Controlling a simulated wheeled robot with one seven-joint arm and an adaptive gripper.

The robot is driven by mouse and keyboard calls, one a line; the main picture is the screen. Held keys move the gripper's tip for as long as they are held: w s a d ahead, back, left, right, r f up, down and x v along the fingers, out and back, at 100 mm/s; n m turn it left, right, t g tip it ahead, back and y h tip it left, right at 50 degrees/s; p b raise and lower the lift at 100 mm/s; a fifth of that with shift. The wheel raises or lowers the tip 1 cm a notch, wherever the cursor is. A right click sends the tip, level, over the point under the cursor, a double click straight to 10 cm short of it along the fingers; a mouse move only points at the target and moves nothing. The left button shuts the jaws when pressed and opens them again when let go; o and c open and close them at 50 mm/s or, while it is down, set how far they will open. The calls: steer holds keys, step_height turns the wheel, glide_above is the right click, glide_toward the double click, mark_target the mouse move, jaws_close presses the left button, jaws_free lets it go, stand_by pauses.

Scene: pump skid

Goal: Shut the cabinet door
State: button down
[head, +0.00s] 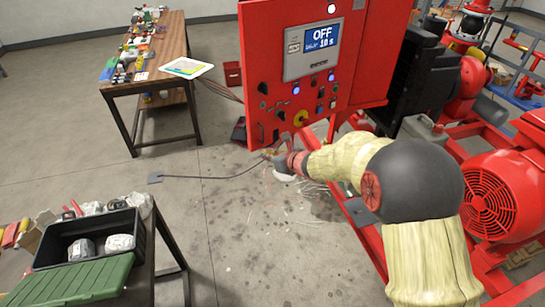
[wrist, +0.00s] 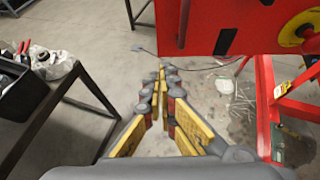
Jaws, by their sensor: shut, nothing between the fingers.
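The red cabinet door (head: 285,95) carries a display reading OFF, buttons and a yellow round switch. In the head view its face is turned toward me and it stands out in front of the red cabinet body (head: 375,50); the exact angle is hard to tell. The door's lower part also shows in the wrist view (wrist: 215,12). My gripper (wrist: 161,74) is shut and empty, pointing forward just below and left of the door's lower edge. In the head view my gripper (head: 277,157) is small and partly hidden by my wrist; I cannot tell whether it touches the door.
A wooden workbench (head: 160,55) with many small items stands at the back left. A nearer table holds a black crate (head: 88,240) and a green lid (head: 70,282). Red frame rails (wrist: 265,105) and a red motor (head: 495,200) are at right. The floor between is mostly clear.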

mark_target(252, 148)
steer(key=shift+w+a+f+p, duration=0.15)
steer(key=shift+w+a+f, duration=0.1)
steer(key=shift+w+a, duration=0.55)
steer(key=shift+w+a+f+p, duration=0.1)
steer(key=shift+w+a+f, duration=0.15)
steer(key=shift+w+a, duration=0.55)
steer(key=shift+w+a+f+p, duration=0.15)
steer(key=shift+w+a+f, duration=0.2)
steer(key=shift+w, duration=0.75)
steer(key=shift+a+r, duration=0.1)
